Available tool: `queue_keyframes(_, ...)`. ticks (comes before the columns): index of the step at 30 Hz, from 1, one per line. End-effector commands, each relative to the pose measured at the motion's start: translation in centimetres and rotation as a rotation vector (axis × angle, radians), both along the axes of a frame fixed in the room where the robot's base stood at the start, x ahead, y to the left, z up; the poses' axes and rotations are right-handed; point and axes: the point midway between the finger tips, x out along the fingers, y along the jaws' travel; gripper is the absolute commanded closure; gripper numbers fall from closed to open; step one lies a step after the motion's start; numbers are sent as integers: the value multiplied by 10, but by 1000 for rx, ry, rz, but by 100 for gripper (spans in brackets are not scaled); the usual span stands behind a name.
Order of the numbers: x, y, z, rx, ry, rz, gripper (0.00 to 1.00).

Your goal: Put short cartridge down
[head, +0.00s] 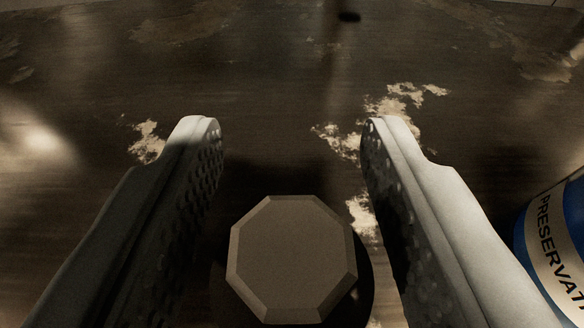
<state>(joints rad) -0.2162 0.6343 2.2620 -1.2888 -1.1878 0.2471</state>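My gripper (290,135) is open, its two pale padded fingers spread wide on either side of the view. A short cartridge with a grey-brown octagonal end (292,258) is low in the middle, between the fingers. Dark gaps show between it and both fingers, so neither finger touches it in this view. Its octagonal end faces the camera. A dark round part shows just behind its right edge. The lower body of the cartridge is hidden, and I cannot tell exactly what it rests on.
A dark, worn surface (270,75) with pale patches spreads beyond the fingers and looks mostly clear. A blue and cream container (551,235) with lettering starting "PRESERVA" stands at the right edge, close to the right finger. A small black spot (349,17) shows at the top.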

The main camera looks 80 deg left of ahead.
Motion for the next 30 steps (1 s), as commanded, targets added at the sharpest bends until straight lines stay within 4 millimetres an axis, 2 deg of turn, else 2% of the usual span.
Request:
queue_keyframes(11, 0, -3, 3, 0, 1, -1, 58)
queue_keyframes(14, -1, -13, 7, 1, 0, -3, 58)
queue_keyframes(24, -10, -72, 25, 0, -1, -4, 58)
queue_keyframes(30, -14, -99, 34, 1, -1, -3, 58)
